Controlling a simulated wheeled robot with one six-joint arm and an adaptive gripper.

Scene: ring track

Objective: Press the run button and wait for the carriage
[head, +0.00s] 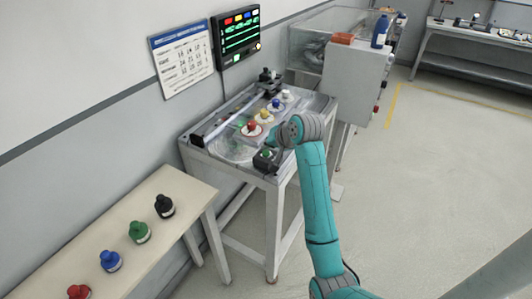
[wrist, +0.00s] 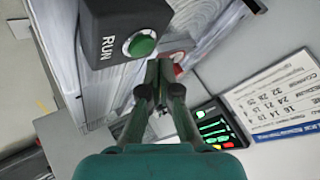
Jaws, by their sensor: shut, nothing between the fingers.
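The run button (wrist: 140,44) is a green round button with a pale ring on a black box (wrist: 106,28) marked RUN. In the head view the black box (head: 265,160) sits at the front right corner of the track table. My gripper (wrist: 160,66) is shut and empty. In the wrist view its fingertips appear just beside and below the button; I cannot tell whether they touch the box. In the head view my wrist is over the table's right edge. The track table (head: 213,153) carries red, yellow, blue and white pieces in a row. I cannot pick out the carriage surely.
A side table (head: 150,195) at left holds red, blue, green and black knobbed pieces. A lit screen (head: 236,37) and a printed board (head: 181,58) hang on the wall. A grey cabinet (head: 352,85) stands behind the track table.

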